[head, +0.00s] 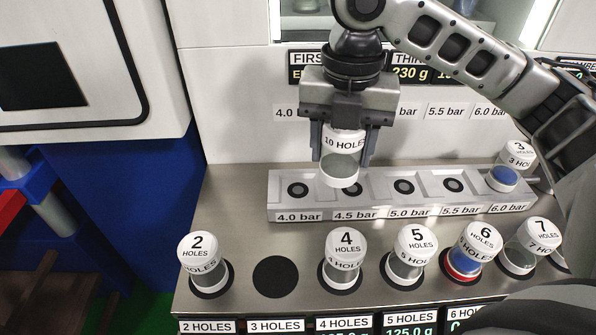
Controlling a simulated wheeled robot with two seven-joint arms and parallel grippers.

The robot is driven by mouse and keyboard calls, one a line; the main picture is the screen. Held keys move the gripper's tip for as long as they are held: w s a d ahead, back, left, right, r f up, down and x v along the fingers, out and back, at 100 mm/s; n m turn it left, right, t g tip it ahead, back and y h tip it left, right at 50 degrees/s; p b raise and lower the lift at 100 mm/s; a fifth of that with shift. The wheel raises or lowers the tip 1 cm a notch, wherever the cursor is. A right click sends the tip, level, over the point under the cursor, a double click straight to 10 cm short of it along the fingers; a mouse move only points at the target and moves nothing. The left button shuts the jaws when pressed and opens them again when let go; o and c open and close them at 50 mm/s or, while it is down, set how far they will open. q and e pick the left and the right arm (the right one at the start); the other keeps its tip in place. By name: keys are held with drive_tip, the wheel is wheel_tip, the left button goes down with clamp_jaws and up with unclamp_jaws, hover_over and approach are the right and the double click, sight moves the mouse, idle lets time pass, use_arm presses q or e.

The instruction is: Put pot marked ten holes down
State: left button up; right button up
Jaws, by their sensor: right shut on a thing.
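The pot marked 10 holes (340,165) is a clear pot with a white lid and a white bottom. My right gripper (342,158) is shut on it from above and holds it upright in front of the rack (275,207). The pot overlaps the 4.5 bar place in the picture and covers part of it. Whether its bottom touches the rack I cannot tell. The rack places labelled 4.0, 5.0 and 5.5 bar are empty. The 3 holes pot (505,168) with blue contents sits at the 6.0 bar place. My left gripper is not in view.
Pots marked 2 (203,263), 4 (343,260), 5 (411,256), 6 (471,254) and 7 holes (528,248) stand along the front of the counter (230,215). The black 3 holes spot (276,277) is empty. A white wall with signs stands behind the rack.

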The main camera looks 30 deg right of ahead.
drive_tip(key=w+f, duration=0.2)
drive_tip(key=w+a+f, duration=0.1)
drive_tip(key=w+f, duration=0.1)
drive_tip(key=w, duration=0.1)
drive_tip(key=w+a+f, duration=0.1)
drive_tip(key=w+f, duration=0.2)
drive_tip(key=shift+w+p, duration=0.25)
drive_tip(key=shift+p, duration=0.05)
drive_tip(key=shift+w+f+p, duration=0.15)
drive_tip(key=shift+f, duration=0.85)
drive_tip(key=shift+w+f+p, duration=0.15)
drive_tip(key=shift+f, duration=0.8)
drive_tip(key=shift+f, duration=0.1)
drive_tip(key=o, duration=1.1)
wheel_tip(320, 180, up, 12)
drive_tip(key=shift+b, duration=0.4)
